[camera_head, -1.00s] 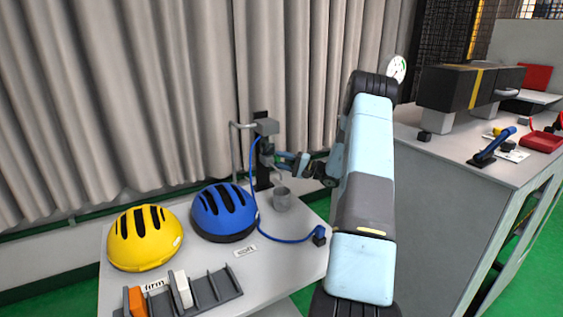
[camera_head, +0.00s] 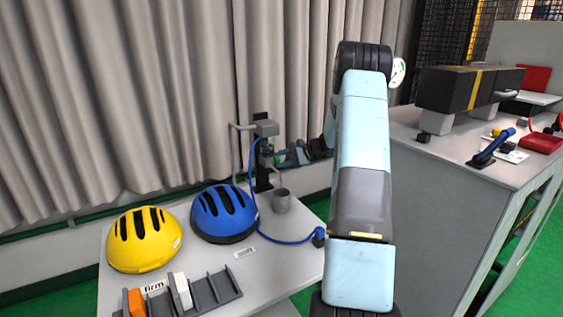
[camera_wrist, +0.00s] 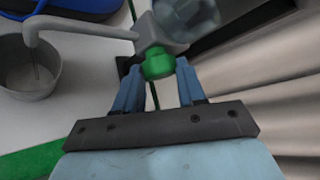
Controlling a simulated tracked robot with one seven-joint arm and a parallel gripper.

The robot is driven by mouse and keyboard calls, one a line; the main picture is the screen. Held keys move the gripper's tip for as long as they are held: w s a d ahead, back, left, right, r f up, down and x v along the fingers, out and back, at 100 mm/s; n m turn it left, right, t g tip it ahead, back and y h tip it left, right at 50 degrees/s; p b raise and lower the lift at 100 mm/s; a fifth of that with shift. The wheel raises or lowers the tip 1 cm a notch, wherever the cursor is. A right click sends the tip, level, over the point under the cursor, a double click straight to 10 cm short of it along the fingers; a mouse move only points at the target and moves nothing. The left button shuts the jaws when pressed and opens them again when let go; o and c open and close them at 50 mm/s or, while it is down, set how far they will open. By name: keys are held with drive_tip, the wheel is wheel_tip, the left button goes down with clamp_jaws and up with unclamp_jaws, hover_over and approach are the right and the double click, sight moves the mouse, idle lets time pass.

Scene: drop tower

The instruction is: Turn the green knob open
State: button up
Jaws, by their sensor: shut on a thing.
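The green knob (camera_wrist: 158,65) sits on the side of a grey tap (camera_wrist: 160,32) in the wrist view. My gripper (camera_wrist: 159,68) has its two blue fingers on either side of the knob, shut on it. In the head view my gripper (camera_head: 285,157) reaches the tap from the right, and the knob is too small there to read its angle. The tap's spout (camera_wrist: 80,28) bends down over a grey cup (camera_wrist: 30,68). A thin streak shows below the spout, but I cannot tell whether it is water. The cup also shows in the head view (camera_head: 281,204).
A blue helmet (camera_head: 223,212) and a yellow helmet (camera_head: 145,238) stand left of the cup on the table. A blue hose (camera_head: 285,240) runs across the tabletop. A grey rack (camera_head: 210,292) is at the front. A curtain (camera_head: 120,100) hangs close behind.

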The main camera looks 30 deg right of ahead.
drive_tip(key=shift+w+r+m+g+h, duration=0.2)
drive_tip(key=shift+m+g+h, duration=0.15)
drive_tip(key=shift+m+g, duration=0.9)
drive_tip(key=shift+w+r+m+g+h, duration=0.15)
drive_tip(key=shift+m+g+h, duration=0.35)
drive_tip(key=shift+g, duration=1.35)
drive_tip(key=o, duration=0.7)
drive_tip(key=shift+w+f, duration=0.1)
drive_tip(key=shift+o, duration=0.2)
drive_tip(key=v, duration=1.3)
drive_tip(key=shift+d, duration=0.45)
